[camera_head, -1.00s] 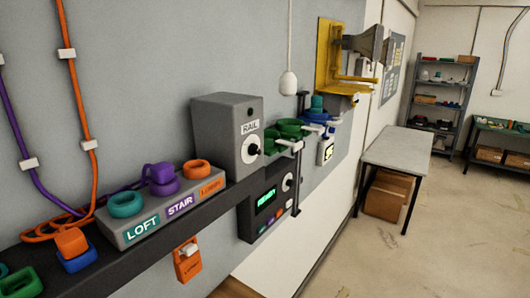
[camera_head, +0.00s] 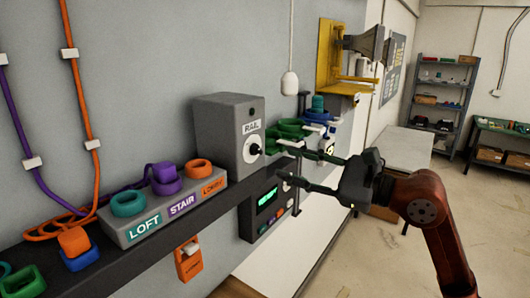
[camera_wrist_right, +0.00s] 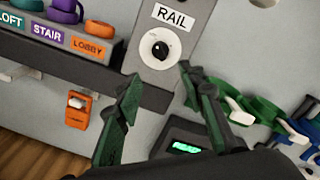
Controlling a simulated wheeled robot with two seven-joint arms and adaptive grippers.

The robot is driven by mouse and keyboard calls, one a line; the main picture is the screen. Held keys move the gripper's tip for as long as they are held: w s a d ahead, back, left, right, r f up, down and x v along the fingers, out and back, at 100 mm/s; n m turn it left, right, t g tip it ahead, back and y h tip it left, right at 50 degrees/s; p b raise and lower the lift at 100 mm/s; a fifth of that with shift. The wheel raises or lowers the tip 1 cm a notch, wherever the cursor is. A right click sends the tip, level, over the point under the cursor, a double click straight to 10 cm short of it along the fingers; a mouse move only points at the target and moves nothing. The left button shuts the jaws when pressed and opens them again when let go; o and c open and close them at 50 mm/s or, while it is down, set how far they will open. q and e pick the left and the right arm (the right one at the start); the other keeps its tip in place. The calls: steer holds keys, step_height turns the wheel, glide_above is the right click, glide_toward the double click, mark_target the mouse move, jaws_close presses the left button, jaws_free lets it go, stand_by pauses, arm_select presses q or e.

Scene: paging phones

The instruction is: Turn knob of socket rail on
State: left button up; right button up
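The socket rail knob (camera_head: 254,149) is a small black knob on a white round dial, on the front of a grey box (camera_head: 222,130) labelled RAIL. In the right wrist view the knob (camera_wrist_right: 160,49) lies just beyond and between the fingertips, with a pale mark on it. My right gripper (camera_head: 281,162) is open and empty, its two dark green fingers spread and pointing at the box from the right. It also shows in the right wrist view (camera_wrist_right: 160,76), apart from the knob. My left gripper is not in view.
The box stands on a dark shelf (camera_head: 150,232) beside a grey socket strip (camera_head: 150,222) labelled LOFT, STAIR and LOBBY. A panel with a green display (camera_head: 267,202) hangs below.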

mark_target(260, 150)
steer(key=shift+n, duration=0.6)
steer(key=w+a, duration=0.1)
steer(key=a, duration=0.1)
steer(key=a+r+p, duration=0.1)
steer(key=a, duration=0.1)
steer(key=w+a+r, duration=0.1)
steer(key=a, duration=0.1)
steer(key=shift+w+p, duration=0.3)
steer(key=shift+p, duration=0.05)
steer(key=shift+w+a+f, duration=0.15)
steer(key=shift+w+a, duration=0.1)
steer(key=shift+c, duration=0.3)
steer(key=shift+d, duration=0.1)
jaws_close()
